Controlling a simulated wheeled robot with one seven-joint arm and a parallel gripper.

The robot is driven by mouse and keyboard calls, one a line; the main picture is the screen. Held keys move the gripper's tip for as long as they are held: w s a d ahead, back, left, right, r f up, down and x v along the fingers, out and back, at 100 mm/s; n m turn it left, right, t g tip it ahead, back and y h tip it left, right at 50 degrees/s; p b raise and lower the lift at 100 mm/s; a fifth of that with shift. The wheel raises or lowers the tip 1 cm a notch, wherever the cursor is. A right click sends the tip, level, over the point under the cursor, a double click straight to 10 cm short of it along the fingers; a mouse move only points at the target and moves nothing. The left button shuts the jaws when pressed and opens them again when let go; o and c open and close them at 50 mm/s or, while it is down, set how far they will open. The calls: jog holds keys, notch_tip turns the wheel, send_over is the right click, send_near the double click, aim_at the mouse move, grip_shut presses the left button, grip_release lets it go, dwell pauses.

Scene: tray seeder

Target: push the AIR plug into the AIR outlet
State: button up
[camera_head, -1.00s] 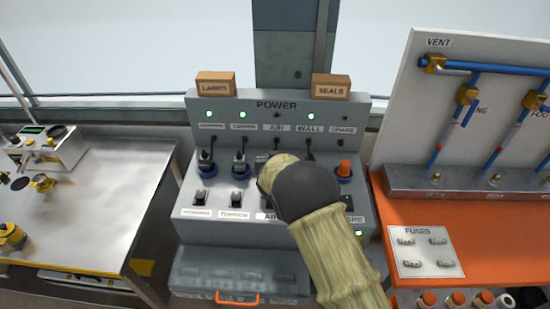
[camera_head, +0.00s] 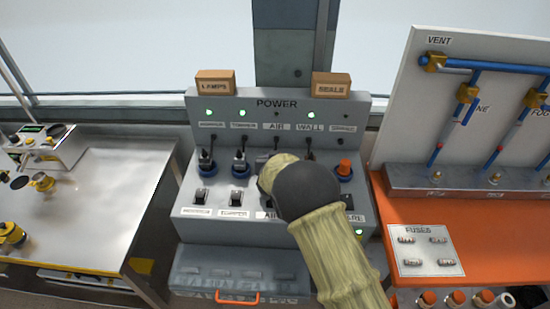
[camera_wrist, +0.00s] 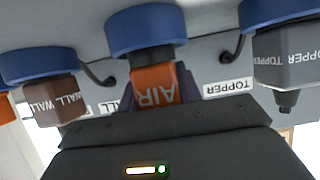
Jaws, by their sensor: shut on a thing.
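The AIR plug (camera_wrist: 155,86) is an orange block marked AIR, seen upside down in the wrist view. The round blue AIR outlet (camera_wrist: 146,28) is just above it there. A short dark part shows between plug and outlet; I cannot tell how deep the plug sits. My gripper (camera_wrist: 153,97) is shut on the plug, one finger on each side. In the head view my arm hides the AIR plug and most of its outlet. The small lamp over the AIR label (camera_head: 276,126) is dark there.
On the grey POWER panel (camera_head: 245,105), neighbouring plugs stand close: TOPPER (camera_wrist: 285,58) and WALL (camera_wrist: 58,100) in the wrist view. Rocker switches (camera_head: 236,198) sit below. The orange bench (camera_head: 500,240) is at right, a metal table (camera_head: 100,190) at left.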

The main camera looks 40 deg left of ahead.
jog(key=shift+f, duration=0.2)
dwell(0.6)
jog(key=o, duration=0.7)
jog(key=shift+o, duration=0.6)
jog(key=shift+s+d+f, duration=0.1)
jog(key=shift+d+f, duration=0.05)
jog(key=shift+f, duration=0.1)
jog(key=shift+o, duration=0.4)
jog(key=o, duration=0.5)
jog(key=shift+f, duration=0.1)
jog(key=shift+s+d, duration=0.1)
jog(key=shift+s, duration=0.05)
jog(key=b+v, duration=0.1)
jog(key=v, duration=0.4)
jog(key=b+v, duration=0.1)
jog(key=v, duration=0.5)
jog(key=r+v, duration=0.1)
jog(key=v, duration=0.5)
jog(key=shift+b, duration=0.4)
